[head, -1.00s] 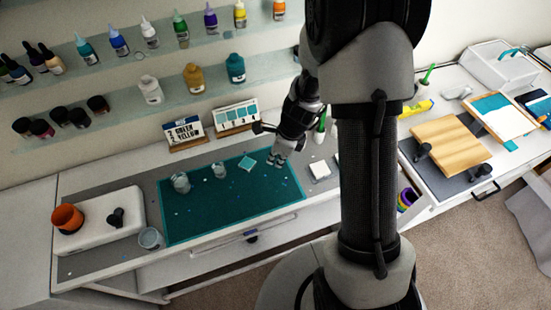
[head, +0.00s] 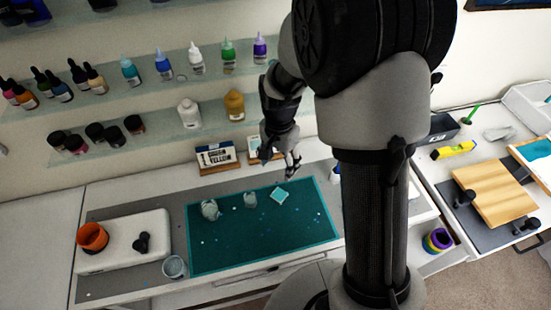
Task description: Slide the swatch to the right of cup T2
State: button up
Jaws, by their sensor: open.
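The swatch (head: 280,195) is a small light teal square with a pale edge, lying on the dark teal mat (head: 262,250). Two clear cups stand on the mat to its left: a nearer one (head: 250,200) and a farther one (head: 210,210). I cannot read any label on them, so I cannot tell which is T2. My gripper (head: 292,168) is open and empty, fingers pointing down, beyond the swatch and slightly to its right, apart from it. Its height above the table is hard to judge.
A sign card (head: 216,157) and a colour chart card (head: 254,146) stand behind the mat, the chart partly hidden by my arm. A white box (head: 120,240) with an orange cup (head: 92,237) is at left. Another cup (head: 174,267) stands off the mat's left edge. The mat's front is clear.

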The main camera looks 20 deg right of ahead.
aim_at(278, 196)
jog(key=shift+s+f, duration=0.1)
notch_tip(278, 196, down, 17)
jog(key=b, duration=0.3)
jog(key=shift+f, duration=0.15)
jog(key=shift+c, duration=0.3)
jog(key=c, duration=1.1)
